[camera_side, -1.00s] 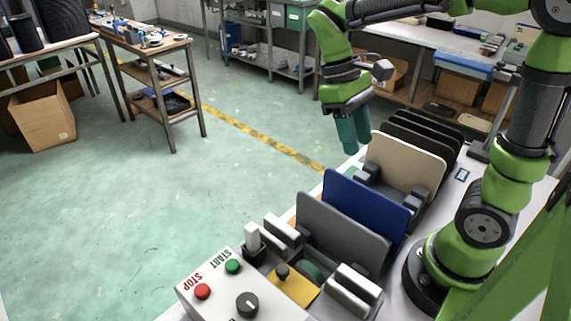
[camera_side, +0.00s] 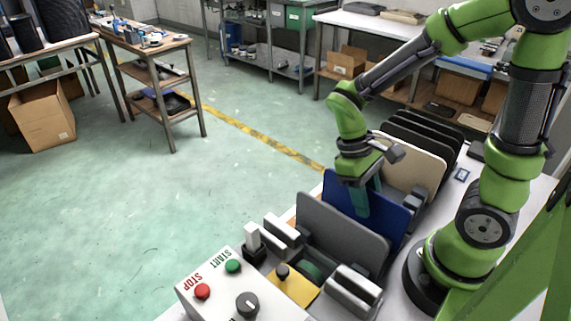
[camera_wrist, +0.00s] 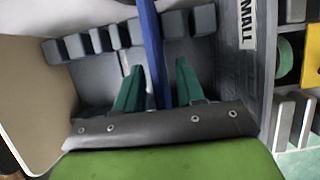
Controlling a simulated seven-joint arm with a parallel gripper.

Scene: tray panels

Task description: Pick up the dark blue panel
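The dark blue panel (camera_side: 385,217) stands upright in the rack between a grey panel and a cream panel. My gripper (camera_side: 359,206) is low over its top edge in the side view, with a teal finger in front of its face. In the wrist view the dark blue panel (camera_wrist: 152,45) shows edge-on as a thin strip between the two fingers of my gripper (camera_wrist: 159,66). The fingers are apart, one on each side of it, with visible gaps. The panel's lower part is hidden in the side view.
The grey panel (camera_side: 342,232) stands close in front and the cream panel (camera_side: 413,169) behind, with several black panels (camera_side: 428,130) further back.

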